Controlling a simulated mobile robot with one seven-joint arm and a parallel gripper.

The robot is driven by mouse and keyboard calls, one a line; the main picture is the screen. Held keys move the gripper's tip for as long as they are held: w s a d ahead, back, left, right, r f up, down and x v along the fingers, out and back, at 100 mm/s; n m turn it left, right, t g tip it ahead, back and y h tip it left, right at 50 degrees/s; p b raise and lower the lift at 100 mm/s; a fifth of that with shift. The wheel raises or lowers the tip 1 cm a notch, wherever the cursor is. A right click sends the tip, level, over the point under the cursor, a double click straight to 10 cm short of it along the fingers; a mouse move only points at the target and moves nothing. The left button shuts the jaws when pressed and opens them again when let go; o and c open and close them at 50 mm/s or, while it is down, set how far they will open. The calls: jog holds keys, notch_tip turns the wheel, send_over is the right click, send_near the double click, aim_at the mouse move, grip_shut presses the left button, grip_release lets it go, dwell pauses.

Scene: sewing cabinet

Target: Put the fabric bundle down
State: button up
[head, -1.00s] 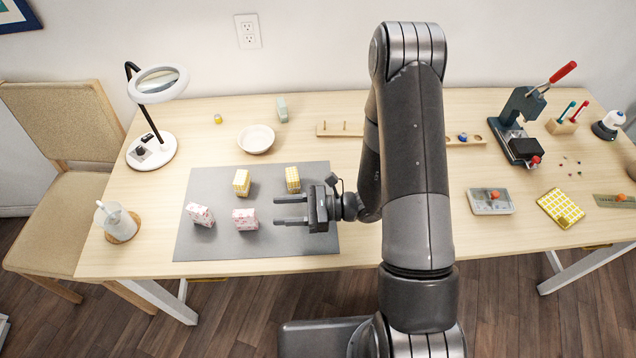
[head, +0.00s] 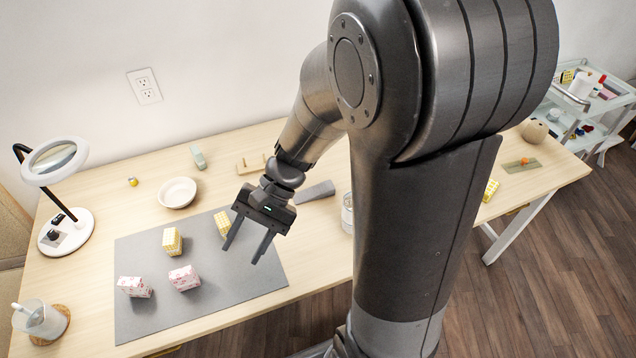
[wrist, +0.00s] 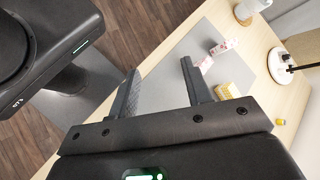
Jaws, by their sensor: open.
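My gripper (head: 241,255) is open and empty, tilted downward over the right part of the grey mat (head: 235,285). Several fabric bundles rest on the mat: a yellow one (head: 172,240), another yellow one (head: 222,222) close behind and left of my gripper, a pink-and-white one (head: 184,278) and a second pink-and-white one (head: 134,286) at the left. In the wrist view nothing is between my fingers (wrist: 160,70); a yellow bundle (wrist: 226,91) and a pink-and-white bundle (wrist: 222,47) show beyond the right finger. Which bundle the task means, I cannot tell.
A white bowl (head: 177,193) stands behind the mat, with a magnifier lamp (head: 66,232) at the left and a mug (head: 40,318) at the front left. A grey wedge-shaped item (head: 315,191) and a metal canister (head: 347,212) are right of my gripper. The mat's front right is bare.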

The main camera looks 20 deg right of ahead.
jog(key=s+d+r+n+t+h, duration=0.3)
jog(key=d+r+n+t+h, duration=0.2)
jog(key=d+r, duration=0.8)
jog(key=r+t+h, duration=0.1)
jog(key=t+h, duration=0.2)
jog(key=t, duration=0.2)
jog(key=shift+d+h, duration=0.25)
jog(key=shift+h, duration=0.15)
jog(key=shift+o, duration=0.5)
jog(key=shift+s+r, duration=0.1)
